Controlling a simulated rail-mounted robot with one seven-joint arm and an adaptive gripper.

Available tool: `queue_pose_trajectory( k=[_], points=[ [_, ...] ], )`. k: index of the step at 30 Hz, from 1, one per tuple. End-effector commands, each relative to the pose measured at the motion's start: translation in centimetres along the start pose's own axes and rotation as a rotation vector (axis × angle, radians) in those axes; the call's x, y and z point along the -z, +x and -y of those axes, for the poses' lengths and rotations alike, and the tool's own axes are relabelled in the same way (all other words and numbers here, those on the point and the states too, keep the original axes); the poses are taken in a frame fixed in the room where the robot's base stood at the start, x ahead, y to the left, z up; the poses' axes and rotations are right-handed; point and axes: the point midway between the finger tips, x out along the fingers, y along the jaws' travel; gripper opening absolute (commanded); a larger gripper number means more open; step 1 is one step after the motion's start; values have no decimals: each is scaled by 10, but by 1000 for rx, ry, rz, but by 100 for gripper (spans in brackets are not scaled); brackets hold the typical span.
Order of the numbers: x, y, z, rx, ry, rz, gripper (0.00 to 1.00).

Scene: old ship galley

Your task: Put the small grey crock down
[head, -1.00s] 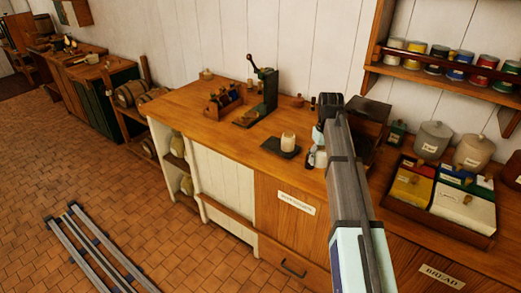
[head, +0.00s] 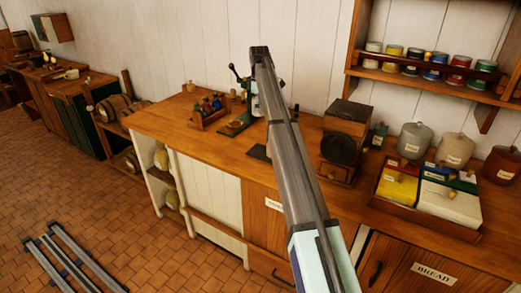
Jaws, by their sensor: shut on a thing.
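My arm (head: 290,165) rises from the bottom and crosses the middle of the head view, its upper end in front of the white wall. A pale part near its far end (head: 254,104) shows just left of the dark link, above the counter. My gripper's fingers are hidden behind the arm, and I cannot make out the small grey crock. The wooden counter (head: 165,122) runs beneath the arm. A dark flat tray (head: 257,152) on it is partly covered by my arm.
Left of the arm stand a wooden bottle caddy (head: 209,113) and a green lever device (head: 238,122). Right of it are a dark-topped mill (head: 344,140), a grey canister (head: 413,140) and a tray (head: 424,218) of coloured boxes.

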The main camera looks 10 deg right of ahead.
Motion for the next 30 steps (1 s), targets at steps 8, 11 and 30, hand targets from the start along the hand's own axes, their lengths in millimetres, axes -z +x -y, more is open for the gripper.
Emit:
queue_pose_trajectory(
  k=[8, 11, 30],
  points=[
    [-1, 62, 3, 3, 1, 1, 9],
    [-1, 86, 3, 3, 2, 1, 9],
    [0, 162, 2, 2, 2, 1, 9]
  ],
)
